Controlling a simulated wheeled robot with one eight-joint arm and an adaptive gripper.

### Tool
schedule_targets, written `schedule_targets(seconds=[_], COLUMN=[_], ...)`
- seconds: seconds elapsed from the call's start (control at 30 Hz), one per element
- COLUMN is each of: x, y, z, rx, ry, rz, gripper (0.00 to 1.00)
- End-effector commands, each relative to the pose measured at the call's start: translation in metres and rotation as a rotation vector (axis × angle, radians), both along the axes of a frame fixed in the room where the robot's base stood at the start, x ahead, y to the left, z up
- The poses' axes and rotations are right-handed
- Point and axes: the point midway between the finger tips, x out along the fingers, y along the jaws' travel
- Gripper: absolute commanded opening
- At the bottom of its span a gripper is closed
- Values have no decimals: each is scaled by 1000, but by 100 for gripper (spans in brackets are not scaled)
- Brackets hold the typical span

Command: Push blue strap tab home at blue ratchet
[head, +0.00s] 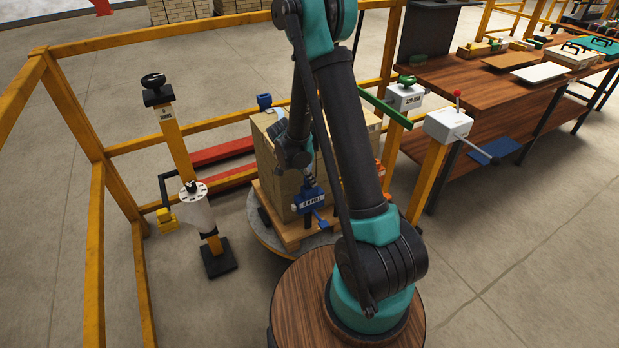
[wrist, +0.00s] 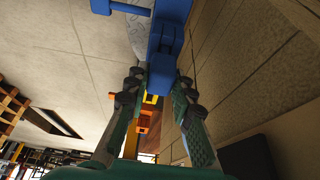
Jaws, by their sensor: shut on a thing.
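My gripper (wrist: 158,82) reaches down beside the pack, just above the ratchet, and is partly hidden by my arm in the head view. In the wrist view its fingers are shut on a blue block, which looks like the blue strap tab (wrist: 161,74). Blue parts continue above the block. I cannot tell how far the tab sits in the ratchet.
The pack stands on a wooden pallet over a round grey plate. An orange fitting (wrist: 143,122) shows beyond the fingers. A yellow rail fence, a post with a white drum (head: 196,212) at left, and lever boxes (head: 448,124) at right surround the pack.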

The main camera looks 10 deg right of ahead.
Motion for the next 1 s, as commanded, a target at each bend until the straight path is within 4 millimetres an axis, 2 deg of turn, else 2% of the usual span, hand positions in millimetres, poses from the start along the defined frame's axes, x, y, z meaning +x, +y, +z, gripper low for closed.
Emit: schedule_targets(seconds=[0.13, 0.17, 0.3, 0.37, 0.73, 0.87, 1.0], x=[0, 0, 0, 0, 0, -2, -5], y=[0, 0, 0, 0, 1, 6, 14], z=[-4, -5, -4, -4, -1, 11, 31], rx=[0, 0, 0, 0, 0, 0, 0], ry=[0, 0, 0, 0, 0, -1, 0], rz=[0, 0, 0, 0, 0, 0, 2], gripper=[0, 24, 42, 47, 47, 47, 47])
